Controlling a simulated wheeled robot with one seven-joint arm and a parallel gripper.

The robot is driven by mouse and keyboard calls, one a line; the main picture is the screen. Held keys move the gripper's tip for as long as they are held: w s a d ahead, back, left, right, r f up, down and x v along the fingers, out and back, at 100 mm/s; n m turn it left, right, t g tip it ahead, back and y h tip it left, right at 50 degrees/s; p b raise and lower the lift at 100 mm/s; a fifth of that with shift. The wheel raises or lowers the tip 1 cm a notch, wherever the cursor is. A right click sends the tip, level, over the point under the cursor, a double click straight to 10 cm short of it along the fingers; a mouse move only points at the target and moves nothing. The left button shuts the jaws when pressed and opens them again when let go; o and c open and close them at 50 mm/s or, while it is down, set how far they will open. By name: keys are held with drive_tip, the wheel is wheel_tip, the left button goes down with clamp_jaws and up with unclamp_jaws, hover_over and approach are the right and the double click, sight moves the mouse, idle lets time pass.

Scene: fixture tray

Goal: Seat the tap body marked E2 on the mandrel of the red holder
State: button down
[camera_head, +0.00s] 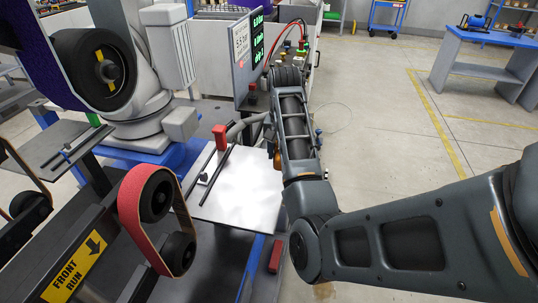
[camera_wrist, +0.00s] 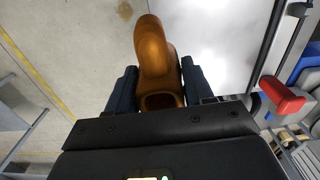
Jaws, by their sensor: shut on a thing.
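An orange-brown tap body (camera_wrist: 153,50) sits between the two dark fingers of my gripper (camera_wrist: 160,85), which is shut on it. Its curved spout points to the top of the wrist view, and a dark opening faces the camera. No E2 mark is legible. In the head view, only a small part of the tap body (camera_head: 277,160) shows beside my arm, at the tray's right edge. The red holder (camera_head: 220,137) stands at the tray's far left corner, apart from the tap body. It also shows right of my gripper in the wrist view (camera_wrist: 283,98). I cannot clearly make out its mandrel.
The white tray (camera_head: 235,200) is mostly bare, with a dark bar (camera_head: 215,178) along its left side. Another red block (camera_head: 276,255) lies near its front right. A belt machine (camera_head: 150,215) stands at left, and a display panel (camera_head: 250,55) behind. Open floor lies right.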

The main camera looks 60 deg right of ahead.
drive_tip(key=shift+s+d+r, duration=0.2)
drive_tip(key=shift+d+r, duration=0.05)
drive_tip(key=shift+d, duration=0.05)
drive_tip(key=shift+r, duration=1.7)
